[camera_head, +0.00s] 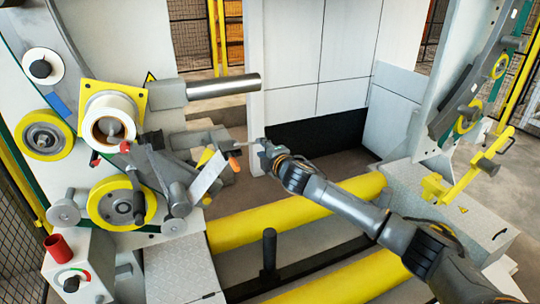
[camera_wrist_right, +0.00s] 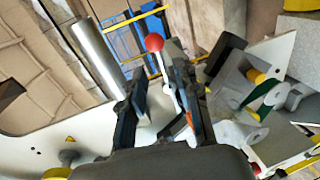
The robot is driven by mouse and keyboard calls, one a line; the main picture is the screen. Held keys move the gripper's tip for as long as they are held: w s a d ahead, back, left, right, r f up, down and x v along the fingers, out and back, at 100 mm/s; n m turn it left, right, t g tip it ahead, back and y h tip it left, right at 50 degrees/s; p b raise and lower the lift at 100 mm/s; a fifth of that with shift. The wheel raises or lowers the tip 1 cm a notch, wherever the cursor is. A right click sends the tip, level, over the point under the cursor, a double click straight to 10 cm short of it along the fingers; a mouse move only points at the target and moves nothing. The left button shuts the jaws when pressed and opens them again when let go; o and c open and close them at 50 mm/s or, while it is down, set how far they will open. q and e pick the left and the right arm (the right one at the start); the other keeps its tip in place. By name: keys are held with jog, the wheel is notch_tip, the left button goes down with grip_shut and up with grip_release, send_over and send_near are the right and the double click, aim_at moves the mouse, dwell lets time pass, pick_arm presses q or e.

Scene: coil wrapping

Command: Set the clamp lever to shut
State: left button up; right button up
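The clamp lever shows in the right wrist view as a red ball knob (camera_wrist_right: 154,42) on a pale stalk. It appears in the gap between the fingers of my right gripper (camera_wrist_right: 158,80), past the tips, with no clear contact. The fingers are apart and hold nothing. In the head view my right gripper (camera_head: 248,146) is small, beside a white slanted plate (camera_head: 209,176) on the machine. A red knob (camera_head: 125,147), probably the lever's, shows farther left there. Whether the lever is set open or shut cannot be told. My left gripper is not seen.
A steel cylinder (camera_head: 224,86) projects above the plate. Yellow beams (camera_head: 298,213) cross the floor below my right arm. Open space lies right of the gripper.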

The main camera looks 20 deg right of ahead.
jog(key=s, duration=0.3)
jog(key=s+r, duration=0.1)
jog(key=s, duration=0.1)
jog(key=shift+s+d, duration=0.1)
jog(key=shift+s, duration=0.1)
